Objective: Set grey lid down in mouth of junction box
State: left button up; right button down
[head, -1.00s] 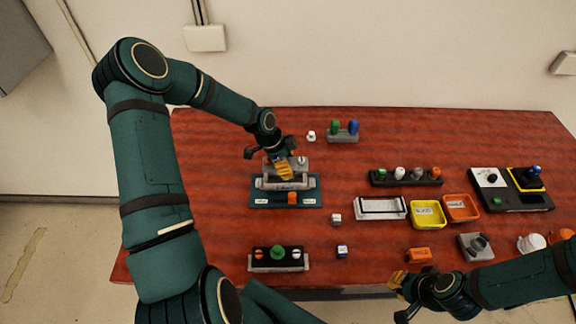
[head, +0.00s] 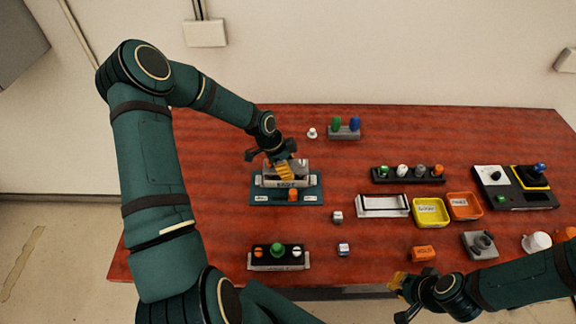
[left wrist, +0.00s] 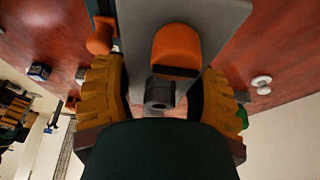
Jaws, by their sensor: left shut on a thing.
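My left gripper (head: 284,173) is shut on the grey lid (head: 301,163), directly over the junction box (head: 286,182). The box is pale grey with a label on its front and stands on a teal base (head: 262,197). The lid looks very low at the box's mouth; I cannot tell whether it is seated. In the left wrist view the yellow fingers (left wrist: 162,95) flank a dark stub, with the grey lid plate (left wrist: 208,22) and an orange knob beyond. The box's mouth is hidden. My right gripper (head: 398,290) is at the front table edge, its opening unclear.
An orange piece (head: 292,195) stands on the teal base before the box. A panel with a green knob (head: 277,250) lies nearer. Yellow (head: 431,222) and orange (head: 464,207) trays are to the right. The table left of the base is clear.

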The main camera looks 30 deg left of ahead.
pick_arm(q)
jog(key=shift+f+b, duration=0.5)
dwell(0.7)
jog(key=shift+f, duration=0.35)
jog(key=shift+f+b, duration=0.5)
jog(key=shift+b, duration=0.25)
dwell(0.6)
jog(key=shift+r, duration=0.15)
dwell(0.4)
jog(key=o, duration=1.3)
jog(key=shift+o, duration=0.4)
